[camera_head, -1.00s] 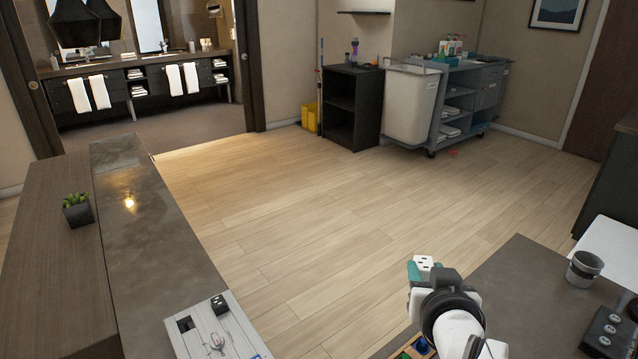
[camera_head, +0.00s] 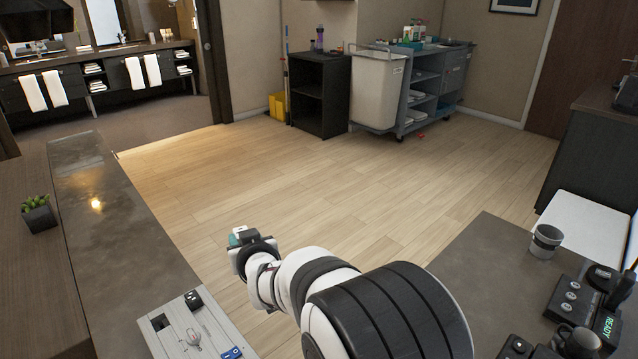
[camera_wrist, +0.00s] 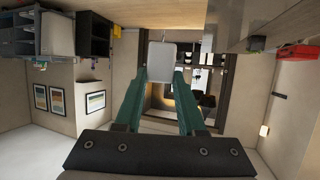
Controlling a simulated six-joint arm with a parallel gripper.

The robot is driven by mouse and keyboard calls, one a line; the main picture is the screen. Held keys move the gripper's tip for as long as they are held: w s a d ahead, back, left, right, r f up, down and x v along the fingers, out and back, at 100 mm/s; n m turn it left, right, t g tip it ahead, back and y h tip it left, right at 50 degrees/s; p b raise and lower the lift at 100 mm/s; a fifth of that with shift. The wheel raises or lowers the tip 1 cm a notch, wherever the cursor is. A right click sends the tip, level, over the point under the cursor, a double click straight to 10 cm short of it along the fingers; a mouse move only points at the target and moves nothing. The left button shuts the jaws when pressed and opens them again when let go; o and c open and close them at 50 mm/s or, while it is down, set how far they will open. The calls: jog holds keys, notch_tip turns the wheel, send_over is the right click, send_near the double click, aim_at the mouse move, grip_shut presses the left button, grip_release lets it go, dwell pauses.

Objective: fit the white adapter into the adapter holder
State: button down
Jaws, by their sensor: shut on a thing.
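The white adapter (camera_wrist: 161,62) is between the teal fingertips of my gripper (camera_wrist: 161,76) in the wrist view. In the head view the gripper (camera_head: 242,238) is small, partly hidden by my own wrist, with a bit of the white adapter (camera_head: 240,230) showing at its tip. It is held in the air over the gap between the two counters. A light grey board (camera_head: 212,338), which looks like the adapter holder, lies on the left counter, below and left of the gripper. It has a dark square recess (camera_head: 160,322), with no adapter seen in it.
On the board are a black block (camera_head: 193,299), a whisk-like metal item (camera_head: 192,338) and a blue piece (camera_head: 231,353). A potted plant (camera_head: 39,214) stands on the left ledge. A cup (camera_head: 545,241) and black devices (camera_head: 572,300) are on the right counter. The left counter's middle is clear.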

jog(key=s+a+f+n+g+y, duration=0.1)
jog(key=s+a+f+n+y, duration=0.3)
jog(key=a, duration=0.7)
jog(key=s+a+f+g+h, duration=0.1)
jog(key=s+a+f+g, duration=0.1)
jog(key=a+f, duration=0.65)
jog(key=shift+s+a+f, duration=0.1)
jog(key=shift+a+f, duration=0.2)
jog(key=shift+f, duration=1)
jog(key=shift+s+a+f, duration=0.1)
jog(key=shift+a+f, duration=0.15)
jog(key=shift+f, duration=1)
jog(key=shift+a+f, duration=0.3)
jog(key=shift+f, duration=1)
jog(key=shift+c, duration=2.1)
grip_release()
jog(key=shift+d, duration=0.1)
